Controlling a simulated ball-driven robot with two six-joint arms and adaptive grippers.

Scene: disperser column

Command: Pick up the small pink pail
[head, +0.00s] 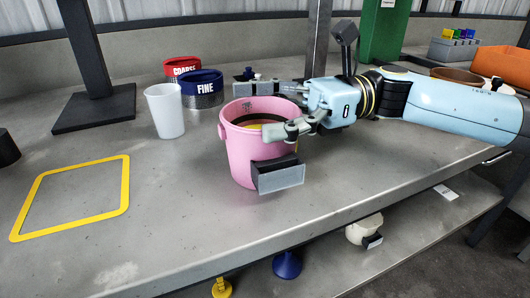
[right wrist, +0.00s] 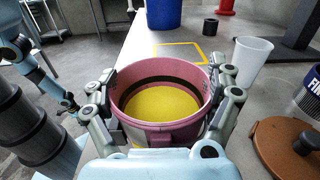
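The small pink pail (head: 240,152) stands upright on the grey bench, with yellow contents (right wrist: 160,103) and a dark band inside. A dark bracket with a grey plate (head: 281,177) shows at its front. My right gripper (head: 254,108) reaches in from the right, with one finger on the near side of the pail and one behind it. In the right wrist view, the fingers of this gripper (right wrist: 166,82) press against opposite sides of the pail (right wrist: 172,134) just below the rim. Contact on the far side is partly hidden in the head view. My left gripper is not seen.
A white cup (head: 165,112), a blue FINE container (head: 203,88) and a red COARSE container (head: 181,66) stand behind the pail. A yellow square outline (head: 122,185) marks clear bench to the left. A black stand base (head: 95,112) lies beyond it. The bench's front edge is close.

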